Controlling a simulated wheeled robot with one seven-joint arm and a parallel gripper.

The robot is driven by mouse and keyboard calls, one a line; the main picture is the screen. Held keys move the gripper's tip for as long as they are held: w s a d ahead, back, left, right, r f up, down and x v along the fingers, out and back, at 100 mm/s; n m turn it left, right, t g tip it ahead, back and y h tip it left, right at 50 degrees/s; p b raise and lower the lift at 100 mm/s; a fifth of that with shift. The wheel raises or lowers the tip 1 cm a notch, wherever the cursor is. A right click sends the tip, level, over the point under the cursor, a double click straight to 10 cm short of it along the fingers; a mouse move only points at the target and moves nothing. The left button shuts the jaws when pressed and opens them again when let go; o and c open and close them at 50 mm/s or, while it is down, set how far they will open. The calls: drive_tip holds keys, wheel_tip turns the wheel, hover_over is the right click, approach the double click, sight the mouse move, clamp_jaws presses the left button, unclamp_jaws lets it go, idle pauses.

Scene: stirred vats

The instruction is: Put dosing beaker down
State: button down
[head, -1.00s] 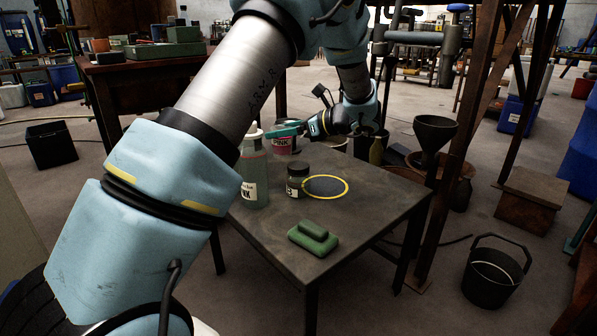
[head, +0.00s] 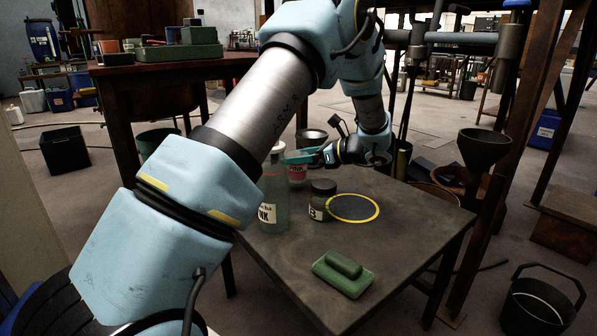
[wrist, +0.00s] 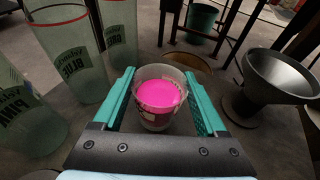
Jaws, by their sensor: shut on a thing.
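The dosing beaker (wrist: 160,97) is a small clear cup with bright pink liquid in it, and it looks roughly upright. My gripper (wrist: 159,73) has its teal fingers closed on either side of the beaker. In the head view the gripper (head: 303,158) is at the far left part of the table, behind a clear bottle; the pink-labelled beaker (head: 297,173) shows just below the fingers. I cannot tell whether its base touches the table. A yellow ring (head: 377,214) around a dark disc marks the tabletop to the right and nearer.
The dark table (head: 400,240) also bears a tall clear bottle (head: 273,205), a lidded jar (head: 321,203) beside the ring and a green block (head: 343,273). In the wrist view, several clear labelled vessels (wrist: 70,50) stand left and a metal funnel (wrist: 285,75) stands right.

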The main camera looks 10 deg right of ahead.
sight(306, 166)
drive_tip(key=shift+f+b, duration=0.35)
drive_tip(key=shift+f, duration=1.05)
drive_tip(key=shift+f, duration=0.1)
unclamp_jaws()
drive_tip(key=p+v, duration=0.3)
drive_tip(key=v, duration=0.9)
drive_tip(key=shift+p, duration=0.3)
drive_tip(key=shift+s, duration=0.1)
